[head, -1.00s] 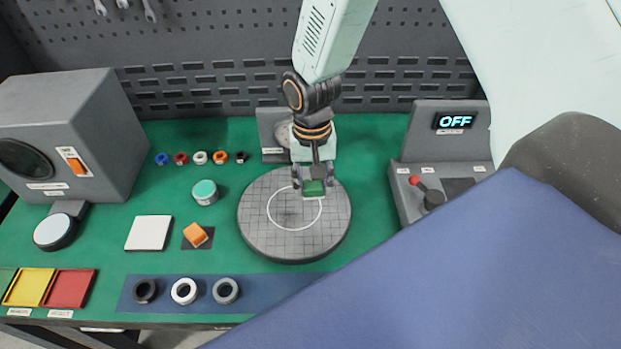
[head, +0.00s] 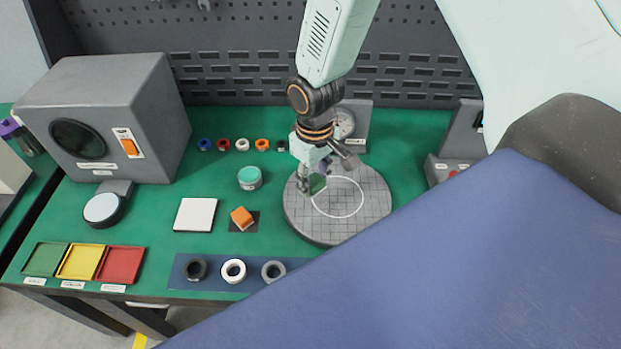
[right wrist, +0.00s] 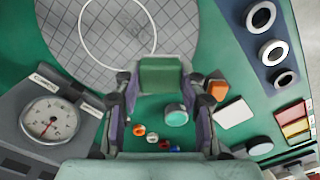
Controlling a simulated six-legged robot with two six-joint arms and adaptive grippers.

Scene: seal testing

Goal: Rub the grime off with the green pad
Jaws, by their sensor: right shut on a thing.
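My right gripper (head: 314,180) is shut on the green pad (head: 317,184), above the left part of a round grey plate (head: 352,228) with grid lines and a white circle. I cannot tell whether the pad touches the plate. In the right wrist view the pad (right wrist: 160,75) sits between the two fingers of the right gripper (right wrist: 160,84), with the plate (right wrist: 75,20) beyond it. I cannot make out any grime in these views. My left gripper is not in view.
An orange block (head: 242,217), a white square (head: 195,214) and a teal-lidded jar (head: 249,178) are left of the plate. Several rings lie in front on a blue strip (head: 215,278). A dial gauge (head: 344,123) stands behind. A grey box (head: 110,120) is at left.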

